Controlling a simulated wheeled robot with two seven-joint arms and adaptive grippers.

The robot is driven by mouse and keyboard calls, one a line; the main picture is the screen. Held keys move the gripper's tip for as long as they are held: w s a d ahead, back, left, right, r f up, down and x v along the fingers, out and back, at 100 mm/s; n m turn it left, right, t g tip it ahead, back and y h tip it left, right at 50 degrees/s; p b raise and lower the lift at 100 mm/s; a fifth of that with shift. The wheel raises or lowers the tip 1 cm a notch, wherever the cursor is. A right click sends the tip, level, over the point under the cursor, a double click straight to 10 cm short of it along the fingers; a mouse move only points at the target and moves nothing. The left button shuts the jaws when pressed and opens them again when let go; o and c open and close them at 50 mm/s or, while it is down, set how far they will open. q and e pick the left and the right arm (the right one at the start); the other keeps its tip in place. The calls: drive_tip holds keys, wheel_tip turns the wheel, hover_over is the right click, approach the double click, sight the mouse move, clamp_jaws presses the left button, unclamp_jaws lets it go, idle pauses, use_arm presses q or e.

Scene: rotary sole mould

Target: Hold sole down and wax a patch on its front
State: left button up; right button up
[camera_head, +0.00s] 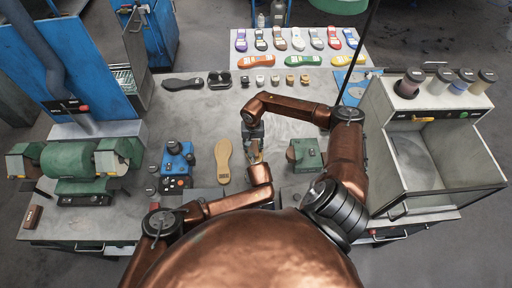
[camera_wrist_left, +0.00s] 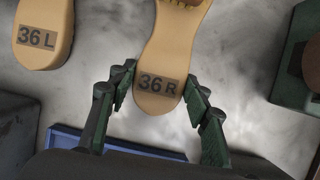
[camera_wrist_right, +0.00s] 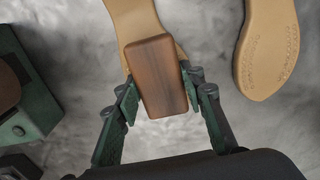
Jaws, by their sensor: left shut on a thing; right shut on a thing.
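The tan sole marked 36 R (camera_wrist_left: 160,60) lies on the grey worktop, and my left gripper (camera_wrist_left: 160,88) is shut on its heel end, a finger on each side. In the head view only a little of this sole (camera_head: 254,148) shows between my grippers. My right gripper (camera_wrist_right: 160,92) is shut on a brown wooden-looking block (camera_wrist_right: 157,70), which is over the sole's other end. Whether the block touches the sole, and any wax there, I cannot tell. The head view also shows my left gripper (camera_head: 257,165) and right gripper (camera_head: 252,130).
A second tan sole, marked 36 L (camera_head: 223,160), lies just to the left. A blue device (camera_head: 176,162) stands farther left, and a green block-like device (camera_head: 305,155) to the right. Several coloured shoes and soles lie at the back. A large grey cabinet (camera_head: 435,150) stands right.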

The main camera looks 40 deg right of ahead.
drive_tip(key=shift+w+a, duration=1)
drive_tip(key=shift+a, duration=0.3)
drive_tip(key=shift+w+d, duration=0.35)
drive_tip(key=shift+w, duration=0.25)
drive_tip(key=shift+s+d, duration=0.8)
drive_tip(key=shift+d, duration=0.2)
drive_tip(key=shift+s+d, duration=0.75)
drive_tip(key=shift+d, duration=0.25)
drive_tip(key=shift+s+d, duration=0.8)
drive_tip(key=shift+d, duration=0.2)
drive_tip(key=shift+w+a, duration=0.1)
drive_tip(key=shift+w+a, duration=1.1)
drive_tip(key=shift+a, duration=0.3)
drive_tip(key=shift+w+a, duration=0.55)
drive_tip(key=shift+a, duration=0.2)
drive_tip(key=shift+w+a, duration=0.55)
drive_tip(key=shift+a, duration=0.15)
